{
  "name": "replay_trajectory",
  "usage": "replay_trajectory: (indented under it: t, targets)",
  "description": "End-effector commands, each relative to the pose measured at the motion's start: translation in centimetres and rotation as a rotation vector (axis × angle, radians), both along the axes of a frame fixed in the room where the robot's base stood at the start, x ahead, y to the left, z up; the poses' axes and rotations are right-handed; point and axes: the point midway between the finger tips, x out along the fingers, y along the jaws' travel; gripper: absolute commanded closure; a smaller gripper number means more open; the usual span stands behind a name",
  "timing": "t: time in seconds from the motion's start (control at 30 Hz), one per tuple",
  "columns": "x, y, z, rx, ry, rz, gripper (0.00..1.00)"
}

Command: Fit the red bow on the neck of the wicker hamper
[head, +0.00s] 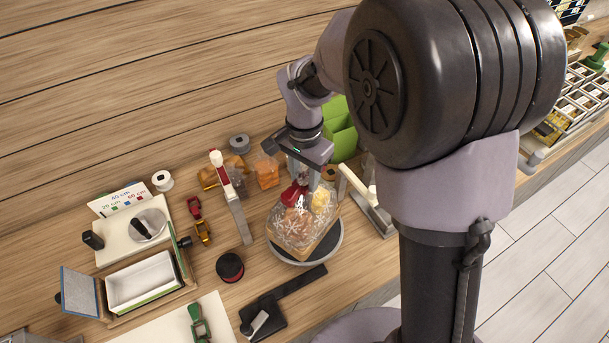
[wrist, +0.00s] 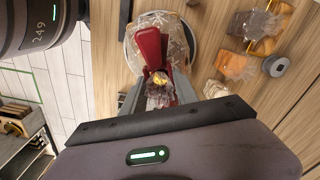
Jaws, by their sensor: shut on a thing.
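The wicker hamper (head: 300,238) stands on a round grey turntable (head: 328,252), wrapped in clear film with a white snowflake print. Its gathered neck is largely hidden by my gripper in the head view. The red bow (head: 291,195) is at the top of the wrap, below my gripper (head: 303,180). In the wrist view my gripper (wrist: 160,88) is shut on the red bow (wrist: 149,48), with a gold middle between the fingers. Crinkled film shows by the fingers and the printed wrap lies beyond. I cannot tell whether the bow sits around the neck or only against it.
Left of the hamper stand a red-and-white upright tool (head: 231,195), a black-and-red spool (head: 230,267) and a black dispenser (head: 266,318). A grey device (head: 368,208) stands close on the right.

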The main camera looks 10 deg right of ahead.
Motion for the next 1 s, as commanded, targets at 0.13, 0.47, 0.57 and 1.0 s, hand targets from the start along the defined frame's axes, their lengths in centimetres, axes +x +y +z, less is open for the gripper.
replay_trajectory:
  t: [0.13,0.47,0.57,1.0]
  targets:
    - [0.0,0.0,-0.28,0.0,0.0,0.0,1.0]
    - [0.0,0.0,-0.45,0.0,0.0,0.0,1.0]
    - [0.0,0.0,-0.44,0.0,0.0,0.0,1.0]
    - [0.0,0.0,-0.45,0.0,0.0,0.0,0.39]
